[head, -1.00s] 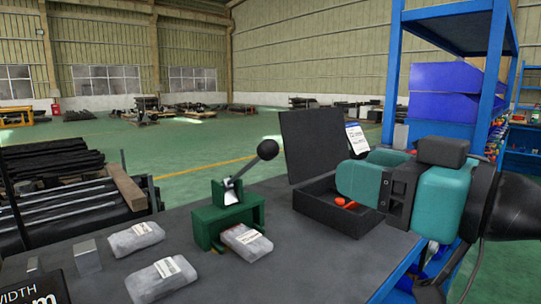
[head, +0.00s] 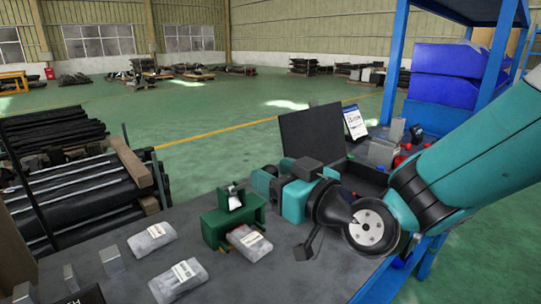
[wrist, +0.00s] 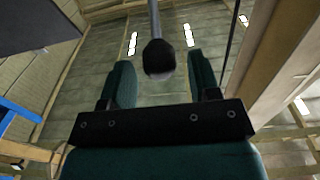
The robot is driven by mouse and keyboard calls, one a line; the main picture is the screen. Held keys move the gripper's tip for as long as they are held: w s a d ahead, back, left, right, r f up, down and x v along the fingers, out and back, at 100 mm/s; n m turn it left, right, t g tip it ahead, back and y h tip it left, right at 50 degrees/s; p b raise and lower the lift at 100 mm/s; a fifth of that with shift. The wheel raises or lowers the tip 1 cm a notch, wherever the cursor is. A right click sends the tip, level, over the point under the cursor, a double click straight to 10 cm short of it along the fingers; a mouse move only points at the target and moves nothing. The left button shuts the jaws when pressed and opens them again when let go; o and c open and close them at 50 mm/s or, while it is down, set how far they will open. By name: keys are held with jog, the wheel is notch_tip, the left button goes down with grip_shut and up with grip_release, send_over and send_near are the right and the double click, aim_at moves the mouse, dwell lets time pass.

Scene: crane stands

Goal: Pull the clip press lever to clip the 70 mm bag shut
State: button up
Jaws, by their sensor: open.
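The green clip press (head: 215,228) stands on the dark table. A grey bag with a white label (head: 249,243) lies at its front, with one end at the press; its size print is unreadable. My gripper (head: 265,182) is just right of the press top, its fingers pointing left. In the wrist view, the lever's black knob (wrist: 159,57) on its metal rod (wrist: 155,20) lies between my open fingers, with gaps on both sides. In the head view, my gripper hides most of the lever.
Two more labelled bags (head: 152,239) (head: 178,280) lie left of the press. A black open box (head: 313,133) with a raised lid is behind my gripper. A blue shelf (head: 396,60) rises at right.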

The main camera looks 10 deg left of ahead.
jog(key=shift+w+a, duration=0.45)
jog(key=shift+a, duration=0.1)
